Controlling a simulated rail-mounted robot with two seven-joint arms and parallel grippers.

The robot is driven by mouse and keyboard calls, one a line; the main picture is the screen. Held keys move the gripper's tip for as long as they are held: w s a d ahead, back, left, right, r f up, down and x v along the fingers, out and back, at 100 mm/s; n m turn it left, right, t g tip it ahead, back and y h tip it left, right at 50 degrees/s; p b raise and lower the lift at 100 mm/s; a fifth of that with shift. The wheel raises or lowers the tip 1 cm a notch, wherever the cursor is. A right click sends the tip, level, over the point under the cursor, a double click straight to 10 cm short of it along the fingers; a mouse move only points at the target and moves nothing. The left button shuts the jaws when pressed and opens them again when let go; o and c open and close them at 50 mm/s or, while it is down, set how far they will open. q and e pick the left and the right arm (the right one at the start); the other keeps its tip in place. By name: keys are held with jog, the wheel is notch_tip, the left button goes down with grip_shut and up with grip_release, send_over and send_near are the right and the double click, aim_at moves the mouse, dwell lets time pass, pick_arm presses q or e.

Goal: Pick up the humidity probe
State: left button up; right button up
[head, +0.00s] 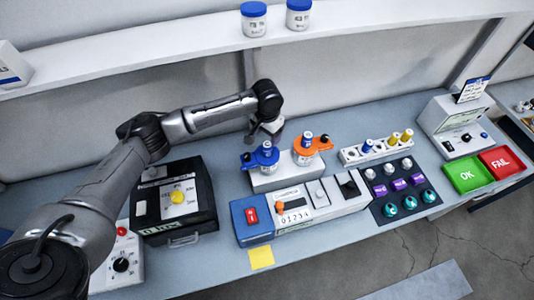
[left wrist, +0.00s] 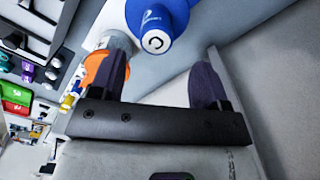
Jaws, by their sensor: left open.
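My left gripper (head: 268,133) is just above and behind the blue device. In the left wrist view its fingers (left wrist: 161,84) are apart with nothing between them. The blue device (left wrist: 155,22) lies just beyond the fingertips, and the orange device (left wrist: 97,70) is partly hidden by the left finger. My right gripper is not in view.
A blue and white meter box (head: 290,210) is in front of the block. A rack of small vials (head: 375,150), a button panel, and green OK (head: 467,174) and red FAIL (head: 501,161) trays lie right. A shelf (head: 180,50) runs behind.

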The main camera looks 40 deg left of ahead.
aim_at(268, 144)
pick_arm(q)
jog(key=shift+f, duration=1.45)
jog(key=f, duration=0.1)
jog(key=f+p, duration=0.1)
jog(key=f, duration=0.2)
jog(key=shift+s+d+f, duration=0.1)
jog(key=shift+d+f, duration=0.1)
jog(key=shift+d, duration=0.1)
jog(key=shift+f, duration=0.4)
jog(key=shift+c, duration=0.3)
jog(key=c, duration=1)
jog(key=shift+r, duration=0.1)
